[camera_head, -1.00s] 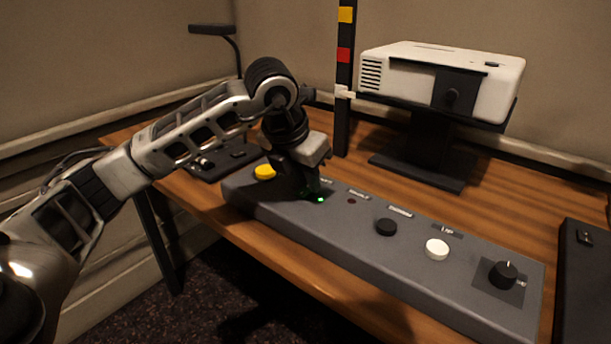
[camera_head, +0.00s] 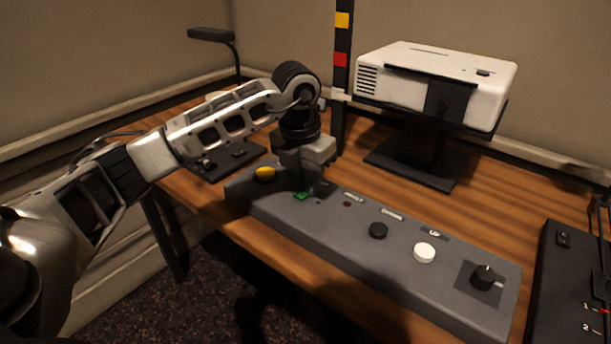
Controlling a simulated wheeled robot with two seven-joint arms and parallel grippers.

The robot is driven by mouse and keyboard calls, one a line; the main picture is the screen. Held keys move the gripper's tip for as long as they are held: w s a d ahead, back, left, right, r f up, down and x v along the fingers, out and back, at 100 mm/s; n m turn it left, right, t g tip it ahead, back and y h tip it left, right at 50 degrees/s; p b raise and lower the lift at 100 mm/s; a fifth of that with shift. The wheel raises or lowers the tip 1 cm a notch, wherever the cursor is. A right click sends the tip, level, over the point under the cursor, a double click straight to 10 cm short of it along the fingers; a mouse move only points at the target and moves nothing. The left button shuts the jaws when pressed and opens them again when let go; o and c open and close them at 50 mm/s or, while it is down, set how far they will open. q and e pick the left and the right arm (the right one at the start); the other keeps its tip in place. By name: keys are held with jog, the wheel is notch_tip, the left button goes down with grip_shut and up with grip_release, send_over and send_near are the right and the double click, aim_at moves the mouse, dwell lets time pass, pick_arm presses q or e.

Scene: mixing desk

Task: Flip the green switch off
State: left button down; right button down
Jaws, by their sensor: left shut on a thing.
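The green switch (camera_head: 301,196) is a small green piece on the grey control panel (camera_head: 340,236), just right of the yellow button. My left gripper (camera_head: 304,188) points down right at the switch, with its fingertips against or just behind it. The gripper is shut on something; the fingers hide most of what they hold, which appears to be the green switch. Whether the switch is up or down cannot be told. My right gripper is not in view.
On the panel are a yellow button (camera_head: 264,173), a black knob (camera_head: 378,230), a white button (camera_head: 424,253) and a black dial (camera_head: 483,277). A white projector (camera_head: 437,82) stands behind. A black box (camera_head: 567,285) is at the right.

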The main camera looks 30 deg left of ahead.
aim_at(299, 195)
pick_arm(q)
jog(key=c, duration=1.3)
grip_release()
jog(key=shift+r, duration=0.1)
jog(key=r+p, duration=0.1)
jog(key=r, duration=0.4)
jog(key=s+r, duration=0.1)
jog(key=r, duration=0.4)
jog(key=s+r+p, duration=0.1)
jog(key=r, duration=0.4)
jog(key=shift+r+p, duration=0.3)
jog(key=shift+p, duration=0.05)
